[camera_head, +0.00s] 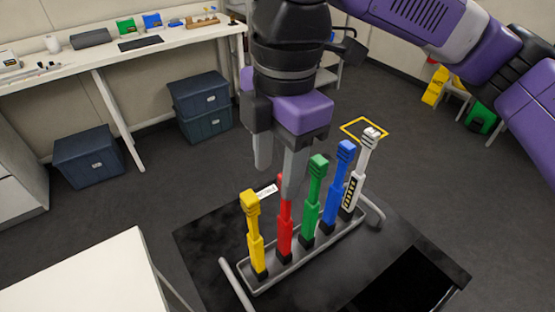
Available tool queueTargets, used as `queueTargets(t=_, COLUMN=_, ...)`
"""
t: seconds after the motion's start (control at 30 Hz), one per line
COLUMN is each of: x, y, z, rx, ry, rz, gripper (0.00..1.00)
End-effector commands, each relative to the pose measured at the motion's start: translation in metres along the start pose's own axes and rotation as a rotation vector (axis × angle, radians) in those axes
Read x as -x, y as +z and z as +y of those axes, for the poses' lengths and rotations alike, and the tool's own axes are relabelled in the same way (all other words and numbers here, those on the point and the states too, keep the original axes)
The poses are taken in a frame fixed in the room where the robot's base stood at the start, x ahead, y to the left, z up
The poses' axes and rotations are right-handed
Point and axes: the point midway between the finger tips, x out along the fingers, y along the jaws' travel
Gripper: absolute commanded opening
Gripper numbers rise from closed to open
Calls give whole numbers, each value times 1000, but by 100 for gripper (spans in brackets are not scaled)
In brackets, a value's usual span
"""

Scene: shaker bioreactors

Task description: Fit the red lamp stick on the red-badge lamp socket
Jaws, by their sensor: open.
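The red lamp stick (284,232) stands upright in a tray-like rack (297,262), between the yellow and green sticks. Its top is hidden behind one finger of my gripper (277,182). My gripper points down with its fingers apart and nothing seen held between them. One finger overlaps the top of the red stick in this view, and the other hangs to the left of it. I cannot tell whether the near finger touches the stick. I cannot make out a red-badge lamp socket in this view.
Yellow (253,235), green (313,197), blue (337,187) and white (359,172) sticks share the rack, close together. The rack sits on a dark surface (205,240). A white table (95,275) is at lower left. A bench (75,65) with small items stands behind.

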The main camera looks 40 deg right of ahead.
Motion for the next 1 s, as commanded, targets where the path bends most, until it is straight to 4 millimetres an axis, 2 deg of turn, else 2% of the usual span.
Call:
queueTargets(t=0.1, x=-2, y=14, z=-4, rx=-5, ry=-17, rz=-54, gripper=49)
queueTargets(t=0.27, x=-11, y=17, z=-6, rx=-6, ry=-24, rz=-65, gripper=49)
queueTargets(t=0.7, x=-69, y=20, z=-7, rx=-5, ry=-23, rz=-62, gripper=49)
queueTargets(t=1.0, x=-78, y=20, z=-7, rx=-4, ry=-20, rz=-61, gripper=49)
